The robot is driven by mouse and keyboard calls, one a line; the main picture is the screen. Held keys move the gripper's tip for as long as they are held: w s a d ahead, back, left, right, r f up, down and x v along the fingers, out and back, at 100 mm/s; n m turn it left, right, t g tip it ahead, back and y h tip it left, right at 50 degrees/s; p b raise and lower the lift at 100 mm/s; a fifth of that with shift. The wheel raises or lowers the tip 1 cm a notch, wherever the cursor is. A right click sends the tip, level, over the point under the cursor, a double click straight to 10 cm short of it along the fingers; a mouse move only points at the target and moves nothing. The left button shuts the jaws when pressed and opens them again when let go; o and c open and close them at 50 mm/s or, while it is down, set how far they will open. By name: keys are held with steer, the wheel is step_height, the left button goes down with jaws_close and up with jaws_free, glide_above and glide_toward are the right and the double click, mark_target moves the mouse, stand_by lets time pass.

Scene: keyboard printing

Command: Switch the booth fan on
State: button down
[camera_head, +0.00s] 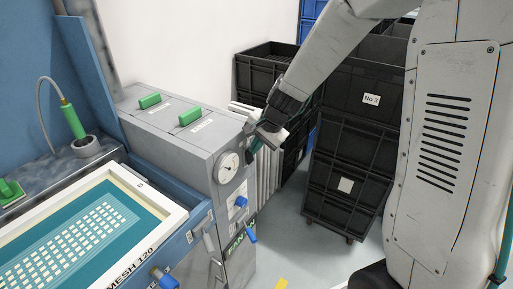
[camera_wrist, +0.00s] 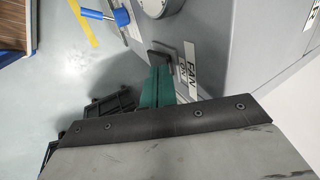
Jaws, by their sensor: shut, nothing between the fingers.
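A white label reading FAN (camera_wrist: 188,65) is on the grey cabinet's face in the wrist view; its smaller print is hard to read. The grey cabinet (camera_head: 190,140) stands at centre left in the head view. My gripper (camera_head: 252,149) is shut and empty beside the cabinet's upper right edge, just right of the round gauge (camera_head: 228,168). In the wrist view my green gripper fingers (camera_wrist: 155,88) are together, left of the FAN label. A dark block shows at their tip; I cannot tell whether it is fingertip or switch, or whether they touch.
Blue-handled levers (camera_head: 250,236) stick out of the cabinet's front below the gauge. Green handles (camera_head: 150,101) sit on its top. A white-framed screen (camera_head: 165,215) lies at lower left. Black crates (camera_head: 345,185) are stacked behind my arm. The floor (camera_head: 300,255) in front of the crates is clear.

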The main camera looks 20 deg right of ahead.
steer(key=shift+r, duration=0.6)
steer(key=v, duration=1.1)
steer(key=shift+r, duration=0.35)
steer(key=shift+d, duration=0.1)
